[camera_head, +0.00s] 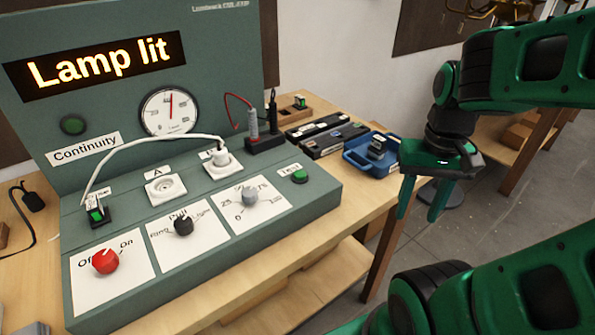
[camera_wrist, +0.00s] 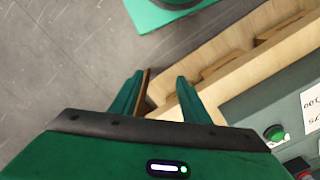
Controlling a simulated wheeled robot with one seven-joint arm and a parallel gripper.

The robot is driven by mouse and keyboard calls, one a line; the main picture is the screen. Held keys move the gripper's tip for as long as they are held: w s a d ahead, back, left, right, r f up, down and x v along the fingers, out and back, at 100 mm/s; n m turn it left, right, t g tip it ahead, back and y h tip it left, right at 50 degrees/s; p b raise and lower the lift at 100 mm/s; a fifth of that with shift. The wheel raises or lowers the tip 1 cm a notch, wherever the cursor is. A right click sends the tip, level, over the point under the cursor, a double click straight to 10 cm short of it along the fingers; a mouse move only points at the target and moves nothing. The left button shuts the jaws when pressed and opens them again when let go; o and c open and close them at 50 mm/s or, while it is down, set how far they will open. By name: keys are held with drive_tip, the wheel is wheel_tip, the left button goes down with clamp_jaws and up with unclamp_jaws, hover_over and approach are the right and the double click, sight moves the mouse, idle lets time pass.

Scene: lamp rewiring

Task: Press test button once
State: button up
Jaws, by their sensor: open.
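The green test button (camera_head: 299,176) sits at the right end of the sloped panel of the grey-green test bench (camera_head: 318,193), beside its "Test" label. The wrist view also shows a green button (camera_wrist: 274,132) at lower right. My gripper (camera_head: 421,200) is open and empty, its green fingers pointing down. It hangs over the floor to the right of the table edge, apart from the button. In the wrist view my gripper's fingers (camera_wrist: 160,88) are spread with nothing between them. The display (camera_head: 100,65) reads "Lamp lit".
The panel also carries a red knob (camera_head: 105,261), a black knob (camera_head: 183,226), a grey knob (camera_head: 249,196) and a white plug (camera_head: 222,158) with a looping cable. Probes (camera_head: 253,125) stand in a black holder. A blue tray (camera_head: 358,163) lies near the table's right edge.

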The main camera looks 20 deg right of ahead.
clamp_jaws()
idle(1.5)
